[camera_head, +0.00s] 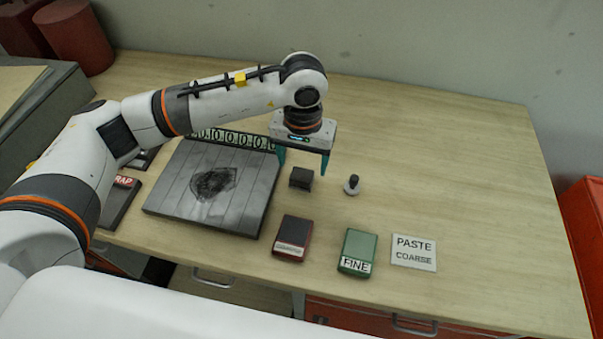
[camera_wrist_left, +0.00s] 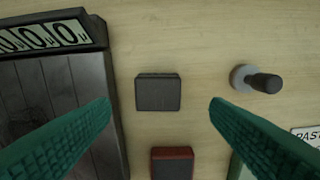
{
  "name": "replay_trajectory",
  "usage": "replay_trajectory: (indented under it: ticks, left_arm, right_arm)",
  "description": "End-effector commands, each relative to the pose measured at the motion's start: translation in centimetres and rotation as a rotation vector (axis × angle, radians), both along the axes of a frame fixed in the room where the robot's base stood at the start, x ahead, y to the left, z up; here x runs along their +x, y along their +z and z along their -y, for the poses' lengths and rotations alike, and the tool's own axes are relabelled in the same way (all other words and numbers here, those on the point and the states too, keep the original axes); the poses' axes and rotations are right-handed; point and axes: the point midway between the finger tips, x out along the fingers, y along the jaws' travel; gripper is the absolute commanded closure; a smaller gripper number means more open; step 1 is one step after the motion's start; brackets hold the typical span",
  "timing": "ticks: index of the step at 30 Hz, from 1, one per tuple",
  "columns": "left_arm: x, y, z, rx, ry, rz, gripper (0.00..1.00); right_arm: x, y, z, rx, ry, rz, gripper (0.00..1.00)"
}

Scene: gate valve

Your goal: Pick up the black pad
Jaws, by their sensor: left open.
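The black pad (camera_head: 301,178) is a small dark block lying on the wooden table, just right of the grey plate. In the left wrist view the black pad (camera_wrist_left: 158,92) lies between the two teal fingers, farther off than they are and apart from both. My left gripper (camera_head: 303,162) is open and empty above the pad, pointing down. Its fingers also show in the left wrist view (camera_wrist_left: 160,115). My right gripper does not show.
The grey plate (camera_head: 177,190) with a dark smudge and a number strip is left of the pad. A small knobbed piece (camera_head: 351,185) stands to its right. A red block (camera_head: 291,238), a green "FINE" block (camera_head: 357,250) and a "PASTE COARSE" card (camera_head: 413,253) lie in front. The table's right side is clear.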

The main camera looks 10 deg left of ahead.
Motion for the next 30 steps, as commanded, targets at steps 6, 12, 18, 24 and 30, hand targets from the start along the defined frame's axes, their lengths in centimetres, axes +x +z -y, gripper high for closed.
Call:
replay_trajectory:
  ticks: [6,12,18,24,30]
  left_arm:
    - [-0.1,-1.6,-0.1,0.000,0.000,-0.006,0.29]
    - [0.0,-4.7,-0.2,-0.001,0.002,-0.004,0.29]
    - [0.0,-5.7,-0.3,-0.001,0.000,0.000,0.29]
    - [0.0,-5.7,-0.2,-0.001,0.000,0.001,0.39]
    - [0.0,-5.7,-0.2,-0.001,0.000,0.000,0.72]
  right_arm:
    - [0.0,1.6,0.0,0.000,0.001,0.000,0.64]
    - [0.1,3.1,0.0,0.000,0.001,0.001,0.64]
    - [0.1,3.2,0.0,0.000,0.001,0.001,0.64]
    - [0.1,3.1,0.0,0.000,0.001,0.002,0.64]
    - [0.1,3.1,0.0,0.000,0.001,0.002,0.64]
